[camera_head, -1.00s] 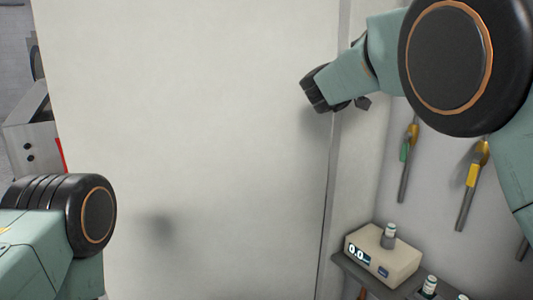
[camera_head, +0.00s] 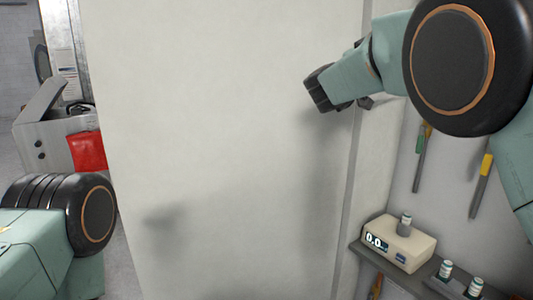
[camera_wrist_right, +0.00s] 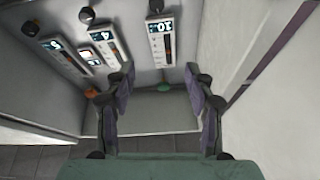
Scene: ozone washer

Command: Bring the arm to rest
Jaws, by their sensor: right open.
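My right arm reaches in from the upper right in the head view, in front of a large pale panel (camera_head: 230,120). Its gripper is mostly hidden behind the wrist there. In the right wrist view my right gripper (camera_wrist_right: 158,92) is open, with its two dark fingers well apart and nothing between them. Beyond the fingers is a grey panel with several numbered displays (camera_wrist_right: 160,42). Of my left arm only a link and a black joint show at the lower left of the head view; its gripper is out of view.
A beige device reading 0.0 (camera_head: 400,243) stands on a grey shelf at the lower right, with small vials (camera_head: 445,269) beside it. Tools (camera_head: 481,185) hang on the right wall. A grey box (camera_head: 42,140) and a red object (camera_head: 87,151) are at the left.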

